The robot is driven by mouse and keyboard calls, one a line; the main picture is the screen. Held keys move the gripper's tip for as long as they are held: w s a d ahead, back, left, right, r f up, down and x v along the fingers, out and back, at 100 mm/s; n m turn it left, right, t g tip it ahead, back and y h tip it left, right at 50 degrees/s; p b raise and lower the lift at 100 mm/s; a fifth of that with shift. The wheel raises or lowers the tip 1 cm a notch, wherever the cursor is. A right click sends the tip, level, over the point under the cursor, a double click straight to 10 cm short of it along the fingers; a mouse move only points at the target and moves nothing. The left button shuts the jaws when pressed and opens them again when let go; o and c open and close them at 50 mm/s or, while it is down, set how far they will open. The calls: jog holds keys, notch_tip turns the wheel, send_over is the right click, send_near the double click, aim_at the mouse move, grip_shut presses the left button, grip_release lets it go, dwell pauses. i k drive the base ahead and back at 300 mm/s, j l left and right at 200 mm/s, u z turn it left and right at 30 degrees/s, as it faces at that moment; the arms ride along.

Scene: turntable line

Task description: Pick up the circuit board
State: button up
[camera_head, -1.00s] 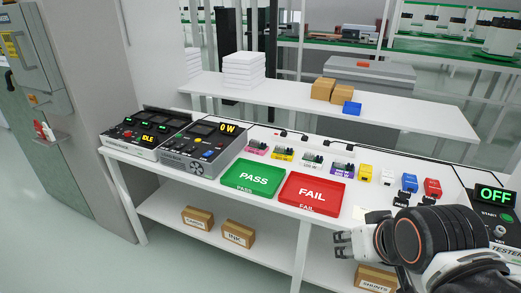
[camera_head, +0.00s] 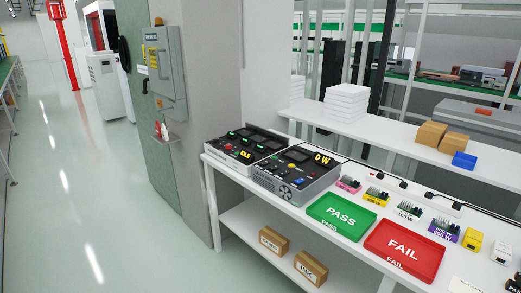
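Several small units with green, board-like parts stand in a row on the white bench (camera_head: 290,205). They have a pink base (camera_head: 348,184), a yellow base (camera_head: 376,197), a white base (camera_head: 408,212) and a purple base (camera_head: 443,231). I cannot tell whether any of them is the circuit board; no separate loose board is clear. My gripper is out of view.
A green PASS tray (camera_head: 317,208) and a red FAIL tray (camera_head: 376,247) lie in front of the units. Two test devices (camera_head: 243,148) (camera_head: 296,172) stand at the bench's left end. Boxes (camera_head: 311,268) sit on the lower shelf. Open floor (camera_head: 110,200) lies left.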

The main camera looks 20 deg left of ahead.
aim_at(346, 183)
jog(key=i+j+z, duration=0.1)
jog(key=i+j, duration=0.15)
jog(key=i+j+z, duration=0.1)
jog(key=i+j, duration=0.15)
jog(key=i+j+z, duration=0.1)
jog(key=i+j, duration=0.15)
jog(key=i+j+z, duration=0.1)
jog(key=j, duration=0.35)
jog(key=i+j+z, duration=0.1)
jog(key=i+j, duration=0.2)
jog(key=i+j+z, duration=0.15)
jog(key=j, duration=0.25)
jog(key=i+j+z, duration=0.1)
jog(key=i+j, duration=0.15)
jog(key=j, duration=0.15)
jog(key=i+j+z, duration=0.1)
jog(key=j, duration=0.25)
